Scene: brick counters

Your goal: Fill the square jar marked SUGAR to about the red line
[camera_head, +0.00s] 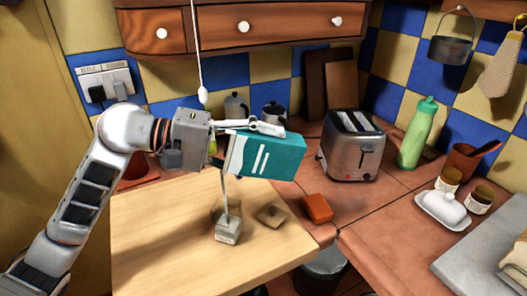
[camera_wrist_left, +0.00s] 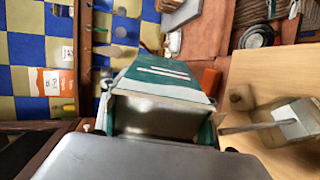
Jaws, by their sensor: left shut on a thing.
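My left gripper (camera_head: 248,128) is shut on a teal and white box (camera_head: 272,156), held tilted above the wooden board. A thin greyish stream (camera_head: 225,190) falls from the box's left end into a small clear square jar (camera_head: 228,233) on the board. Pale contents show low in the jar. The SUGAR mark and red line cannot be made out. A square lid (camera_head: 272,214) lies beside the jar. In the left wrist view the box (camera_wrist_left: 160,75) fills the middle, and the stream reaches the jar (camera_wrist_left: 298,122) at right. My right gripper is not in view.
The pale wooden board (camera_head: 150,235) is mostly clear. An orange-red block (camera_head: 317,208) lies by its right edge. A toaster (camera_head: 352,145), green bottle (camera_head: 416,133) and white butter dish (camera_head: 442,210) stand on the counter right. A cord with a white pull (camera_head: 203,95) hangs near my gripper.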

